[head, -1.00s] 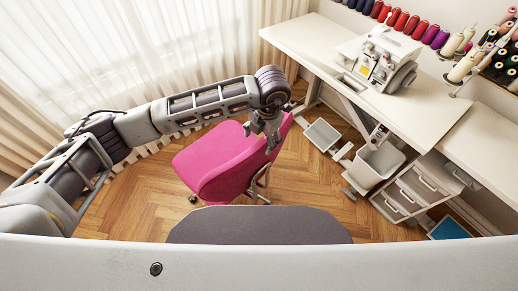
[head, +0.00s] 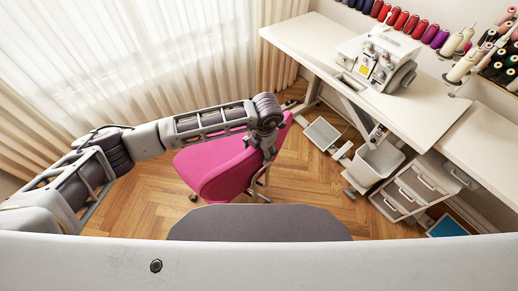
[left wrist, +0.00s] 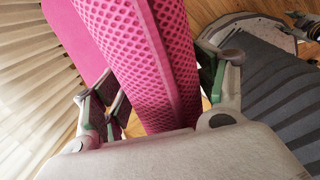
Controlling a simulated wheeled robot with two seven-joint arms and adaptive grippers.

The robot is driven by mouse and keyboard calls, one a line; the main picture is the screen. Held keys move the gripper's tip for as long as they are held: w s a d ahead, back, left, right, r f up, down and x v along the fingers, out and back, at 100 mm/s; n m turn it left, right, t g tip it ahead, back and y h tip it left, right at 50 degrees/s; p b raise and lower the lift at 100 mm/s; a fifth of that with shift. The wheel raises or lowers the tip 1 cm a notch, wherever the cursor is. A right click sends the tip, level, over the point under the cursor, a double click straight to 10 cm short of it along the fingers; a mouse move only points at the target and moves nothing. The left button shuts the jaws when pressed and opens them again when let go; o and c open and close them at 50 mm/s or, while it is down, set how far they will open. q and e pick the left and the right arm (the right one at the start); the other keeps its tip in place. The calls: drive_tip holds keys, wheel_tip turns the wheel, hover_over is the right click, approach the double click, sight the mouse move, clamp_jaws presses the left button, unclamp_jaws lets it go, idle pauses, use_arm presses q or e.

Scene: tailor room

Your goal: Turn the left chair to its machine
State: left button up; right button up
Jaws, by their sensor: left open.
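The pink chair (head: 228,178) stands on the wood floor at the centre of the head view, its back nearer me and to the right. The white sewing machine (head: 378,62) sits on the white table to the upper right. My left gripper (head: 266,146) is at the top of the chair's back in the head view. In the left wrist view, the open fingers of my left gripper (left wrist: 165,92) are on both sides of the pink mesh back (left wrist: 135,50). I cannot tell whether they touch it. My right gripper is not in view.
The white table (head: 310,38) runs along the right wall. Curtains (head: 120,60) hang at the left. The floor left of the chair is clear.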

use_arm(q)
drive_tip(key=c, duration=1.5)
drive_tip(key=shift+o, duration=0.2)
